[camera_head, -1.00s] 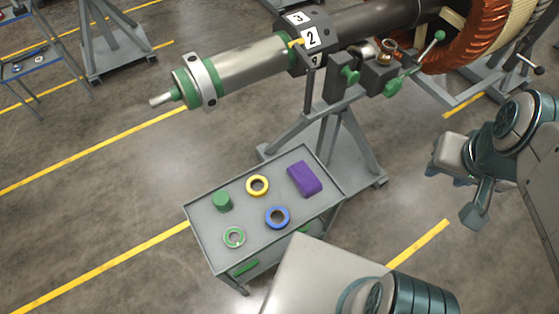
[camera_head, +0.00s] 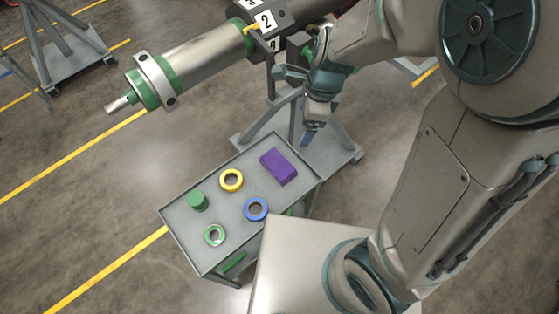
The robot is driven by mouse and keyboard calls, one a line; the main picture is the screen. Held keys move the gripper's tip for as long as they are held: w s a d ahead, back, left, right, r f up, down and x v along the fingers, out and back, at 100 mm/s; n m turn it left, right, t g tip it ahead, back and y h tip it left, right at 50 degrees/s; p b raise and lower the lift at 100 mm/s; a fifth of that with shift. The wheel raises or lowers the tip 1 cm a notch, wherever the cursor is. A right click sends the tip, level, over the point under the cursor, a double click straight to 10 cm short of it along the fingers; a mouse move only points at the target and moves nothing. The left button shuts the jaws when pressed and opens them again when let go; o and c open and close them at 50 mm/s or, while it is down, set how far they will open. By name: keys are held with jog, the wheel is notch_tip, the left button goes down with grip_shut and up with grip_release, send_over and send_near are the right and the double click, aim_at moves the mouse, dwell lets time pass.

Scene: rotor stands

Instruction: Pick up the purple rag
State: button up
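The purple rag (camera_head: 278,167) is a folded block lying near the far right corner of the grey cart top (camera_head: 228,166). Nothing covers it. My gripper (camera_head: 308,137) hangs from my arm above and to the right of the rag, apart from it, with its fingers pointing down. The fingertips are small and overlap in this view, so the gap between them cannot be made out. No object shows in the gripper.
On the cart are a yellow ring (camera_head: 231,180), a blue ring (camera_head: 256,209), a green cylinder (camera_head: 198,201) and a green ring (camera_head: 215,235). A rotor shaft (camera_head: 205,60) on a grey stand (camera_head: 340,150) stands behind the cart.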

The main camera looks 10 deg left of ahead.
jog(key=a+f+m+h, duration=0.2)
jog(key=a+f+m, duration=0.5)
jog(key=f+m, duration=0.15)
jog(key=b, duration=0.2)
send_over(278, 164)
jog(key=shift+m, duration=0.45)
notch_tip(278, 164, down, 10)
jog(key=shift+w+a+r, duration=0.1)
jog(key=shift+a+r, duration=0.05)
jog(key=f, duration=0.3)
jog(key=f+b, duration=0.1)
jog(key=shift+d+f, duration=0.15)
jog(key=shift+d, duration=0.1)
jog(key=shift+f, duration=0.6)
jog(key=shift+c, duration=0.3)
jog(key=c, duration=1)
